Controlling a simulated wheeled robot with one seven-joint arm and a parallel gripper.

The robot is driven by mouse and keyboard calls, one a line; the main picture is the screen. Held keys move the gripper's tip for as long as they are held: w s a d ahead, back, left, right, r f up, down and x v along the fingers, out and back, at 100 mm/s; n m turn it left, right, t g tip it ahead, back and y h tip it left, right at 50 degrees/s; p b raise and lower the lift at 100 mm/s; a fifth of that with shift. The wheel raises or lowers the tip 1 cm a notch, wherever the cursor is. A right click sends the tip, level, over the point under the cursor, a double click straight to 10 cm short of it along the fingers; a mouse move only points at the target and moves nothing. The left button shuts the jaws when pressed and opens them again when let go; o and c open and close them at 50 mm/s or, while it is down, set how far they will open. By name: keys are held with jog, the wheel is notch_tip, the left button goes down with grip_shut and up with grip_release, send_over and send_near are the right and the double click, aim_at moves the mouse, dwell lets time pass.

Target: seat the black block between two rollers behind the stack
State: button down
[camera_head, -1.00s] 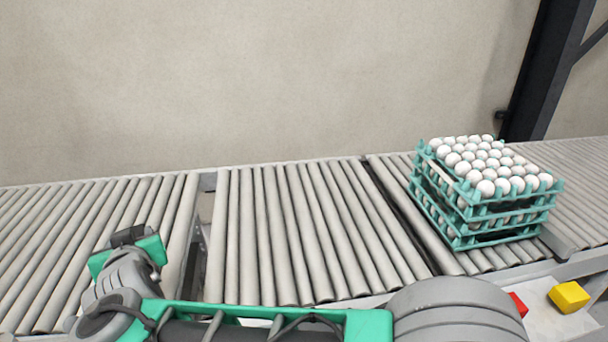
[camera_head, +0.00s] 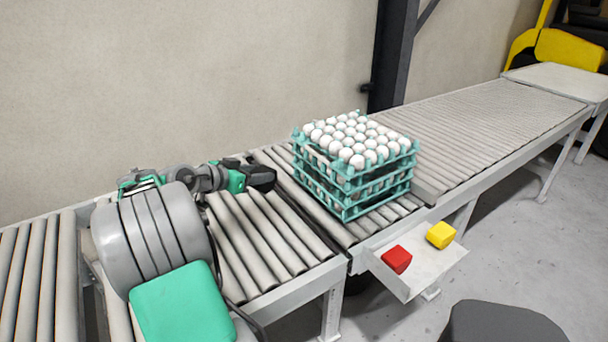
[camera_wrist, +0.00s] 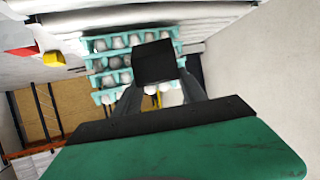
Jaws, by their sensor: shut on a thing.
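The black block (camera_wrist: 153,62) is held between the fingertips of my gripper (camera_wrist: 155,88) in the wrist view. In the head view my gripper (camera_head: 261,173) is over the rollers just left of the stack, and its dark tip cannot be told from the block. The stack of teal egg trays (camera_head: 346,212), full of white eggs, sits on the conveyor. In the wrist view the stack (camera_wrist: 96,63) is straight beyond the block. The rollers (camera_head: 250,245) left of the stack show partly; those under my gripper are hidden. The block appears to be above the rollers.
A side shelf (camera_head: 418,276) holds a red block (camera_head: 397,260) and a yellow block (camera_head: 441,235). A dark post (camera_head: 392,60) and the wall stand behind the conveyor. Rollers right of the stack (camera_head: 470,130) are clear. A yellow machine (camera_head: 568,50) is at far right.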

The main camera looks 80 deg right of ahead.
jog(key=s+d+f+m+g+y, duration=0.2)
jog(key=s+d+m+g, duration=0.25)
jog(key=s, duration=0.95)
notch_tip(320, 180, down, 11)
jog(key=b, duration=0.6)
jog(key=shift+w+d+n+t, duration=0.3)
jog(key=shift+w+n+t, duration=0.05)
jog(key=shift+w+n, duration=0.1)
jog(key=shift+f+b, duration=0.45)
jog(key=shift+b, duration=0.1)
jog(key=c, duration=0.6)
grip_release()
jog(key=shift+s, duration=0.1)
jog(key=shift+f, duration=0.1)
